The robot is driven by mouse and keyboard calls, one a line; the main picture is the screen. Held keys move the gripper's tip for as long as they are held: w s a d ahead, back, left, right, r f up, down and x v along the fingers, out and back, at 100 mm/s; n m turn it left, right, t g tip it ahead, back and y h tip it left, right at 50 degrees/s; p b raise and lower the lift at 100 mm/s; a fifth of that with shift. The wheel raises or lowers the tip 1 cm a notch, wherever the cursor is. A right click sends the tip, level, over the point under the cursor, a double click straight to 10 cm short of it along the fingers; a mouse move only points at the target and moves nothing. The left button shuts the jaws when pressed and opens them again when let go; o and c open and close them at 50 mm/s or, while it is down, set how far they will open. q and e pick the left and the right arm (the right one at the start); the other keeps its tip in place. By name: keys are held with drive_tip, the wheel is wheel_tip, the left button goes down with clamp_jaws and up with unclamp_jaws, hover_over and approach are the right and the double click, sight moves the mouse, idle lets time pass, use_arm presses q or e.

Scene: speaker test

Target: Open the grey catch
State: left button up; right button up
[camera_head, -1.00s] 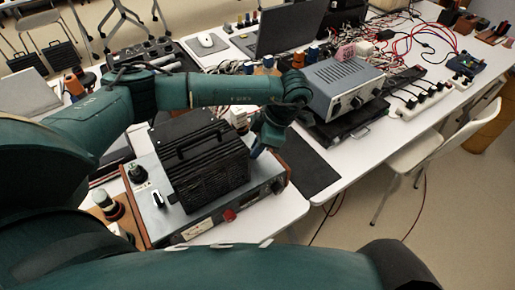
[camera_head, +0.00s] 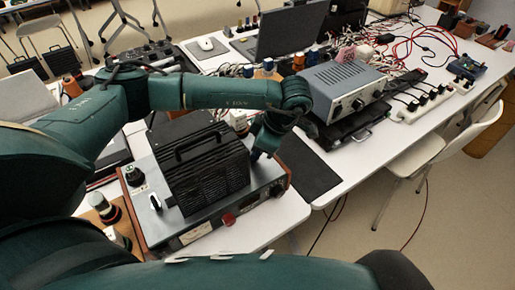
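My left gripper (camera_head: 257,153) points down beside the right side of a black ribbed box (camera_head: 205,170) with a handle on top. The box sits on a grey panel unit (camera_head: 190,227) with wooden ends. The gripper's fingertips are small and dark here, and I cannot tell whether they are apart or touching anything. No grey catch shows clearly on the unit. A small light metal piece (camera_head: 363,135) shows on the front edge of a black case (camera_head: 335,133) under a grey instrument; I cannot tell if it is the catch. My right gripper is not in view.
A grey instrument (camera_head: 345,88) stands right of my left wrist. A laptop (camera_head: 290,30), loose cables (camera_head: 405,42) and a white power strip (camera_head: 420,105) lie farther back. A dark mat (camera_head: 312,172) lies bare near the table edge. A white chair (camera_head: 435,150) stands at the right.

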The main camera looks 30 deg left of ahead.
use_arm(q)
drive_tip(key=o, duration=0.5)
drive_tip(key=shift+c, duration=0.2)
drive_tip(key=v, duration=1.3)
drive_tip(key=shift+b, duration=0.4)
drive_tip(key=shift+r, duration=0.15)
